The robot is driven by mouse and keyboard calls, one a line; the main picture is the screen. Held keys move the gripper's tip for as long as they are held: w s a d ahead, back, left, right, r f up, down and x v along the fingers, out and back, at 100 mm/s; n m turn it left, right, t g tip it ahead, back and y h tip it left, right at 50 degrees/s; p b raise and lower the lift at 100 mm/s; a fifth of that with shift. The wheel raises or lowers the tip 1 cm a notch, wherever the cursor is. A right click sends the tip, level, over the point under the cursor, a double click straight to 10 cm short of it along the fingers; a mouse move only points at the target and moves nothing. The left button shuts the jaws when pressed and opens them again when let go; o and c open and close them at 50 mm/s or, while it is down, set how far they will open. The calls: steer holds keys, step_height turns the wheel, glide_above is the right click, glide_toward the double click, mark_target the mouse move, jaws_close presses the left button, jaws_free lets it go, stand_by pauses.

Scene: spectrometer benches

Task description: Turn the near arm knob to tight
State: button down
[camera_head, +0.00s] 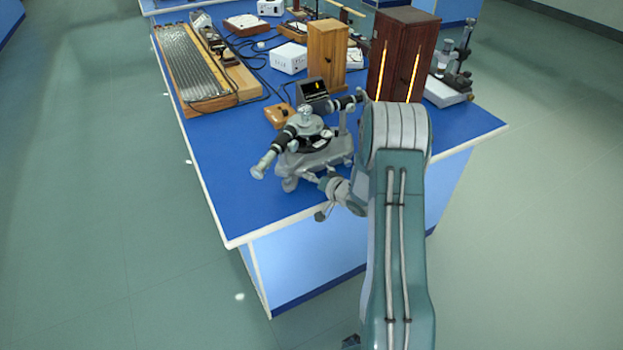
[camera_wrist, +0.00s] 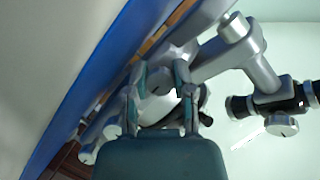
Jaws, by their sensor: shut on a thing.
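The spectrometer (camera_head: 328,156) stands near the front edge of the blue bench, a grey metal instrument with black-banded tubes. Its near tube (camera_head: 268,160) points toward the front left. My gripper (camera_head: 318,180) is low at the near right side of its base. In the wrist view, my gripper (camera_wrist: 160,88) has its two fingers on either side of a small pale grey part, the near arm knob (camera_wrist: 157,106), and is shut on it. The fingers hide part of the knob, and its turn position cannot be read. A spectrometer tube (camera_wrist: 236,45) shows at upper right.
A wooden box (camera_head: 327,55) and a dark cabinet with glowing slits (camera_head: 402,48) stand behind the spectrometer. A small wooden block (camera_head: 280,115) is close behind it. A long ridged apparatus (camera_head: 192,70) lies at left. The bench's front left surface (camera_head: 235,190) is clear.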

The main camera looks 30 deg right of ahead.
steer(key=shift+d, duration=0.1)
stand_by(0.3)
steer(key=shift+c, duration=2.3)
jaws_free()
steer(key=shift+w, duration=0.1)
steer(key=shift+d, duration=0.1)
steer(key=v, duration=1.2)
steer(key=shift+f, duration=0.2)
